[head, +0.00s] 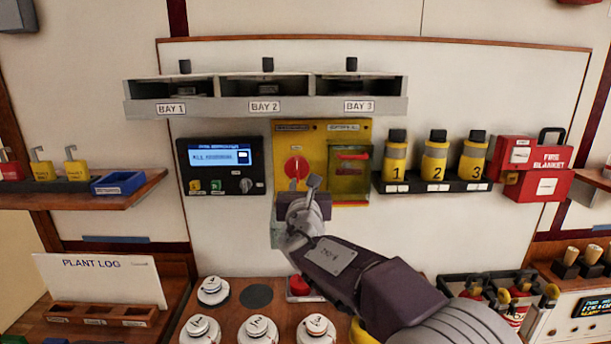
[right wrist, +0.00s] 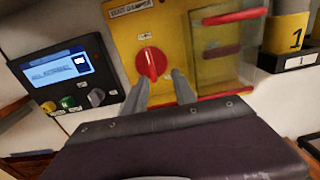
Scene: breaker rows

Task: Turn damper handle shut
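The damper handle is a round red knob (head: 296,168) on the left half of a yellow panel (head: 308,137) on the wall. Its grip bar looks close to upright in the right wrist view (right wrist: 152,62). My right gripper (head: 304,186) is just below and in front of the knob. My left gripper is not in view.
A clear-covered box (head: 350,178) with red bars sits right of the knob. A dark control unit (head: 217,165) with a lit screen is to the left. Numbered yellow bottles (head: 434,160) stand on a rack at right. The bay shelf (head: 230,107) is above.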

